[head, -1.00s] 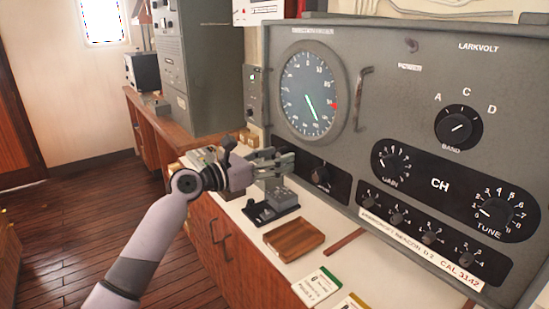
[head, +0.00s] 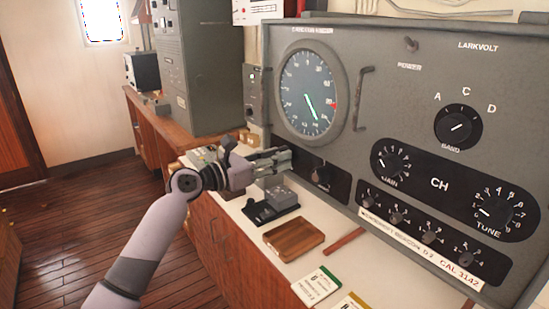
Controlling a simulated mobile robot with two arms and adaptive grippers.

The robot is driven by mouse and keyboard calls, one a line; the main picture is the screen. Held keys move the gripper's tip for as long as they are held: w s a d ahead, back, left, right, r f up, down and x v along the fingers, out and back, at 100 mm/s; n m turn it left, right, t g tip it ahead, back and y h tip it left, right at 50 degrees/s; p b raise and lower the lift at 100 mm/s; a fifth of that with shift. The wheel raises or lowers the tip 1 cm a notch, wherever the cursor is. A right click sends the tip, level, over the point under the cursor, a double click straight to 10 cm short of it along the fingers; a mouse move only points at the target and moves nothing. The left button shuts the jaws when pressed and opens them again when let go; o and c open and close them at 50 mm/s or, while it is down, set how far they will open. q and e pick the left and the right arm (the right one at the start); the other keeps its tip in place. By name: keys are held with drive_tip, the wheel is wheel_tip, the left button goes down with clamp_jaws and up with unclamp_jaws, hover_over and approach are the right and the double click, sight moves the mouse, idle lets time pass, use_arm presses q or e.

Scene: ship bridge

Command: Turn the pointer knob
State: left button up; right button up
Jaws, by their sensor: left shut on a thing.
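The grey radio panel carries several black knobs with white pointer lines: the BAND knob (head: 459,127), the GAIN knob (head: 390,163), the TUNE knob (head: 494,210) and a small knob (head: 321,175) on the black strip under the round dial (head: 308,92). My left gripper (head: 280,160) is at the left end of this strip, left of the small knob. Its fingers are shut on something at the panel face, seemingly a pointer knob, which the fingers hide. My right gripper is not in view.
Below my left gripper a black key device (head: 268,207) stands on the white counter (head: 262,237). A wooden tray (head: 293,239) and cards (head: 317,286) lie nearer. A metal handle (head: 362,98) sticks out right of the dial.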

use_arm(q)
drive_tip(key=m+b, duration=0.6)
drive_tip(key=m, duration=1.3)
drive_tip(key=shift+f+m+b, duration=0.1)
drive_tip(key=shift+m+b, duration=0.2)
drive_tip(key=shift+b, duration=0.1)
idle(0.4)
drive_tip(key=o, duration=1.2)
